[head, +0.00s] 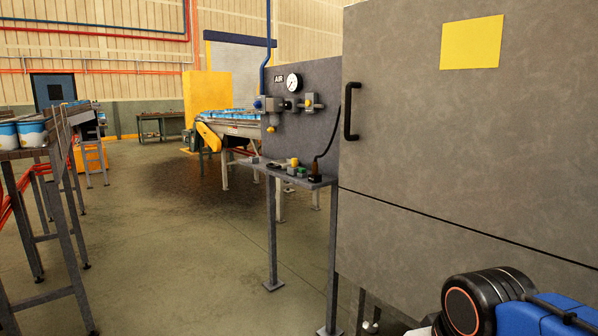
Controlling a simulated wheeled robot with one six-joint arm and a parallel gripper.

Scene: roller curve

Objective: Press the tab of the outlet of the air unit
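The air unit (289,103) is mounted on a grey upright panel marked AIR, in the middle of the head view. It has a round white gauge (293,82), a blue knob at its left and fittings with yellow parts. The outlet seems to be the fitting at its right end (311,103), but its tab is too small to make out. My gripper is not in view. Only part of my arm shows at the bottom right, well apart from the air unit.
A narrow shelf (262,169) on legs below the panel holds small fittings and a brown bottle-like item. A large grey cabinet (440,130) with a black handle fills the right. Conveyors with blue-and-white tubs stand left and behind. The floor (170,240) between is clear.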

